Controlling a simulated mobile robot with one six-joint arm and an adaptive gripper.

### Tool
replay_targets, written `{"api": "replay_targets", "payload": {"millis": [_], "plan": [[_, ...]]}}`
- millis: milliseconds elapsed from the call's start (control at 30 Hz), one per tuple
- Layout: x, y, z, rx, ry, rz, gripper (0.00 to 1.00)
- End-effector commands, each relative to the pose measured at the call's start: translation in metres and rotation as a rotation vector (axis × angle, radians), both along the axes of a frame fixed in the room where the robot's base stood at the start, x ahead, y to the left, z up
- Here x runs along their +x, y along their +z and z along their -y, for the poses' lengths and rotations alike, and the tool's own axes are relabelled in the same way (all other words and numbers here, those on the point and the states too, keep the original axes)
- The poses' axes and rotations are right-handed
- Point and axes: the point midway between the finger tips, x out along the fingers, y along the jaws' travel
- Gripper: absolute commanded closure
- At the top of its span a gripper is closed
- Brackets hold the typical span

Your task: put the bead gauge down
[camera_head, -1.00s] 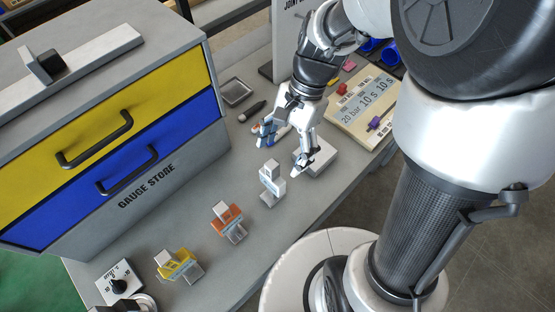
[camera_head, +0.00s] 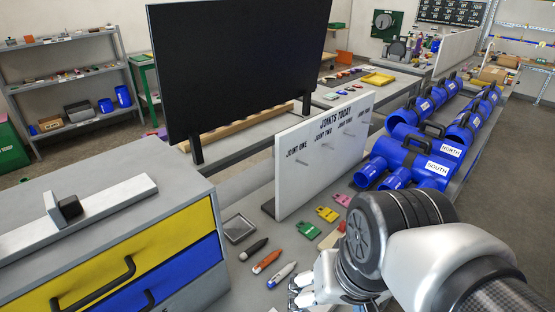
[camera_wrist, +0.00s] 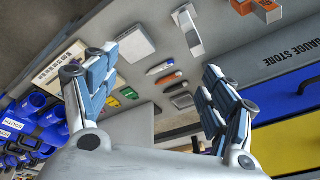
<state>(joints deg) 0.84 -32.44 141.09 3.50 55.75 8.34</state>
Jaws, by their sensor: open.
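My gripper (camera_head: 305,287) is open and empty over the bench, partly cut off by my arm in the head view. In the wrist view its two fingers (camera_wrist: 160,68) are spread wide with nothing between them. A pale grey upright gauge (camera_wrist: 188,30) stands on the bench beyond the fingertips, clear of them. An orange gauge (camera_wrist: 262,9) is partly cut off at the top of the wrist view. No label shows which of these is the bead gauge. Neither gauge is in the head view now.
A flat white block (camera_wrist: 137,43) lies near the left finger. Several marker pens (camera_head: 267,261) and a small tray (camera_head: 239,229) lie by the gauge store drawers (camera_head: 110,262). A white joints board (camera_head: 322,150) and blue pipe fittings (camera_head: 410,155) stand beyond.

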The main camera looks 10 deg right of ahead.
Motion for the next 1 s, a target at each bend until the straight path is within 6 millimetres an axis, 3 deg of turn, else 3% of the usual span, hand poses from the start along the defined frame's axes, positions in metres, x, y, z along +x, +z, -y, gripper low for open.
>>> {"api": "replay_targets", "payload": {"millis": [233,1000], "plan": [[-0.018,0.008,0.009,-0.099,0.15,0.127,0.24],[-0.02,0.009,0.01,-0.111,0.166,0.138,0.24]]}}
